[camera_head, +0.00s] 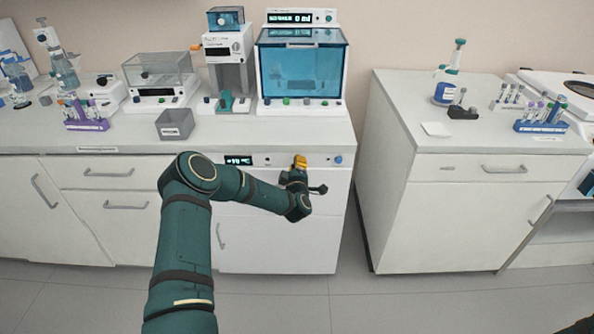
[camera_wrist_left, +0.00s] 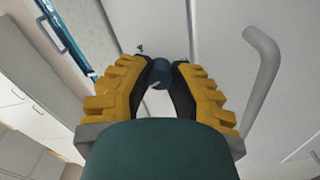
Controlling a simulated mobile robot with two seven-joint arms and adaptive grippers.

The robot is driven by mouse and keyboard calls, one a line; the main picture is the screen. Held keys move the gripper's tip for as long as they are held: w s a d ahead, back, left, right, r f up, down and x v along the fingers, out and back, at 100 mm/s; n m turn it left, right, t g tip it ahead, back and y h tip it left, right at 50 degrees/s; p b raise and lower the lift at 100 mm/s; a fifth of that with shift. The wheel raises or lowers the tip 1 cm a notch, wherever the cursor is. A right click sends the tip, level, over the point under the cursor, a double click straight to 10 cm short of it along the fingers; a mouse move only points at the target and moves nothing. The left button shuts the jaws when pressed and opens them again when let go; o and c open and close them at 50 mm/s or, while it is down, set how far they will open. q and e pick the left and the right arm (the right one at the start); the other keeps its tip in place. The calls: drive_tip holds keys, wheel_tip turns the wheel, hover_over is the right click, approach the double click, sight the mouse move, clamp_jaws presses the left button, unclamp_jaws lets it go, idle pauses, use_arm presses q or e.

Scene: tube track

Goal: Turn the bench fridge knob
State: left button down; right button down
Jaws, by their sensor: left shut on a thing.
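The bench fridge (camera_head: 290,240) is the white unit under the left bench, with a small lit display (camera_head: 238,160) on its top panel. My left gripper (camera_head: 299,163) is at that panel, right of the display, its yellow fingers against the front. In the left wrist view, the fingers of my left gripper (camera_wrist_left: 165,68) are closed around a dark blue round knob (camera_wrist_left: 158,76). In the head view the gripper hides this knob. My right gripper is not in view.
A blue knob (camera_head: 338,159) sits on the panel's right end. A grey bar handle (camera_wrist_left: 262,80) stands out on the right in the wrist view. A blue-windowed device (camera_head: 302,72) stands on the bench above. A floor gap separates this bench from the right cabinet (camera_head: 470,220).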

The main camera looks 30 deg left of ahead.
use_arm(q)
drive_tip(key=shift+n, duration=3.6)
drive_tip(key=shift+r, duration=0.1)
drive_tip(key=shift+d, duration=0.1)
drive_tip(key=c, duration=0.8)
unclamp_jaws()
drive_tip(key=shift+w, duration=0.1)
drive_tip(key=v, duration=1.2)
